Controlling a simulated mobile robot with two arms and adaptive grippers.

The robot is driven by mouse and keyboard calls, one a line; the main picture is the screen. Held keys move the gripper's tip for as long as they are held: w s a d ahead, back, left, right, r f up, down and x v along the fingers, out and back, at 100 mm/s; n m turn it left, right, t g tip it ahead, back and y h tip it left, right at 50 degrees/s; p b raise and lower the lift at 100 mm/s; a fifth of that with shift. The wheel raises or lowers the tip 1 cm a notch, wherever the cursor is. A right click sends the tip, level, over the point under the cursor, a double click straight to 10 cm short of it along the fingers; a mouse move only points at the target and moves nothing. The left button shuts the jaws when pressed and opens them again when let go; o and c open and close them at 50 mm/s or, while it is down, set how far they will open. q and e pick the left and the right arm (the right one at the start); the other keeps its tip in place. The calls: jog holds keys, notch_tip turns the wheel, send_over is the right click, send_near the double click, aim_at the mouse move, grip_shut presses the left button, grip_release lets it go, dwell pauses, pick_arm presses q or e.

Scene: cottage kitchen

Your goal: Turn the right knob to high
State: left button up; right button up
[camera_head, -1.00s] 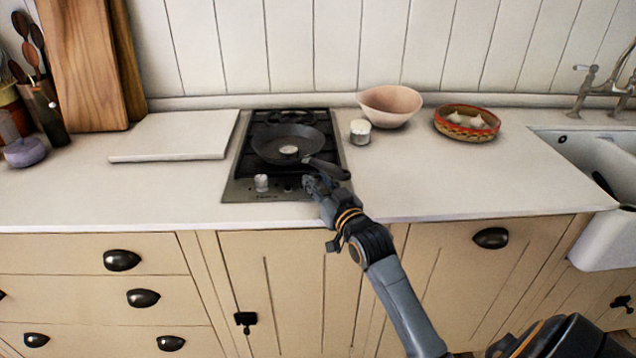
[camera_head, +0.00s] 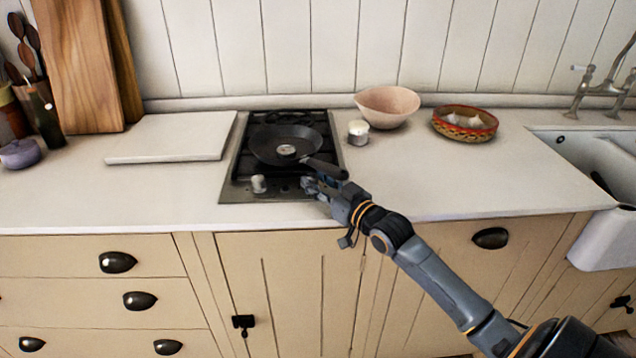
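A two-burner black stovetop (camera_head: 237,187) is set in the white counter, with a steel control strip along its front. A dark frying pan (camera_head: 268,142) sits on it, its handle pointing toward the front right, above my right gripper. A small light cylinder (camera_head: 259,184) stands at the left of the control strip. My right gripper (camera_head: 309,185) is at the right of the control strip, where the right knob is hidden behind its fingers. The fingers are too small to tell whether they are open or shut on anything. My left gripper is not in view.
A white slab (camera_head: 170,138) lies left of the stove. A small white jar (camera_head: 358,132), a pink bowl (camera_head: 387,106) and a woven basket with garlic (camera_head: 465,123) stand to the right. The sink (camera_head: 590,160) is at far right. The front counter is clear.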

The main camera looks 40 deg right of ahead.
jog(key=shift+o, duration=0.8)
jog(key=shift+s, duration=0.1)
jog(key=s, duration=1.1)
jog(key=shift+s+d, duration=0.35)
jog(key=shift+d, duration=0.1)
